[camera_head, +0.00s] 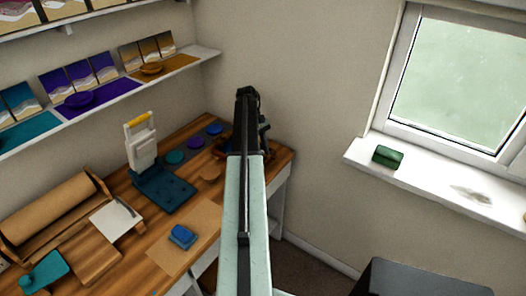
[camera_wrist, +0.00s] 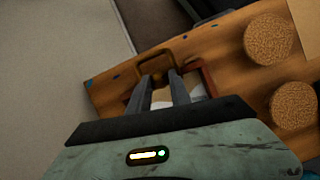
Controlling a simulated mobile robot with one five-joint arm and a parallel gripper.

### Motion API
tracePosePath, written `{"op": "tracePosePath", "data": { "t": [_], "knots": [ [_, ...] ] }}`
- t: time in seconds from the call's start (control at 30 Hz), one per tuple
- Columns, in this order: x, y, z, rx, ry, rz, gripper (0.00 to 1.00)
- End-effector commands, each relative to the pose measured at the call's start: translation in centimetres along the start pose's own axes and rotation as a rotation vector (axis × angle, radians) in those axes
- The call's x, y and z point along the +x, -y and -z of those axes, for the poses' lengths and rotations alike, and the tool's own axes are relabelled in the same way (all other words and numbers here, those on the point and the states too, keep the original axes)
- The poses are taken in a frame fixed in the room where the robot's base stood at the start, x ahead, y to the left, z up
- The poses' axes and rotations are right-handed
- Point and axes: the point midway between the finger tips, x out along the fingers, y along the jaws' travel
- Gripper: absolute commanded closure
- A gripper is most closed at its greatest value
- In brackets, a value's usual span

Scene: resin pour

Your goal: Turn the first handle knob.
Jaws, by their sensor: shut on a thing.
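My gripper (camera_wrist: 160,76) reaches over the far right end of the wooden table in the wrist view. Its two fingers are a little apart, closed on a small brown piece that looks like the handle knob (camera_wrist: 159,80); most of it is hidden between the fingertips. A brown loop-shaped handle (camera_wrist: 154,58) stands just beyond the fingertips. A red-brown tray edge (camera_wrist: 209,82) shows beside the right finger, with something white below it. In the head view my arm hides most of this tray (camera_head: 224,148) and the fingertips.
Two round cork coasters (camera_wrist: 268,38) lie to the right of the gripper. On the table (camera_head: 200,126) stand a white press with a dark teal base (camera_head: 165,190), several coloured discs, a paper roll (camera_head: 55,212) and a blue block (camera_head: 182,235). Walls and a windowsill (camera_head: 440,185) bound the corner.

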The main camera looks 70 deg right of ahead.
Motion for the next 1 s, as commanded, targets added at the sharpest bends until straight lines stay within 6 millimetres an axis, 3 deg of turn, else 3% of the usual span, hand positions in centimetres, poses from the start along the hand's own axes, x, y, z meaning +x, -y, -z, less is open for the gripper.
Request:
{"op": "tracePosePath", "data": {
  "t": [0.57, 0.6, 0.67, 1.0],
  "knots": [
    [0.01, -0.05, 0.01, 0.027, -0.001, 0.011, 1.00],
    [0.01, -0.05, 0.01, 0.027, -0.001, 0.011, 0.70],
    [0.01, -0.05, 0.01, 0.027, -0.001, 0.011, 0.53],
    [-0.16, -0.05, -0.02, 0.027, 0.000, 0.011, 0.53]
  ]
}}
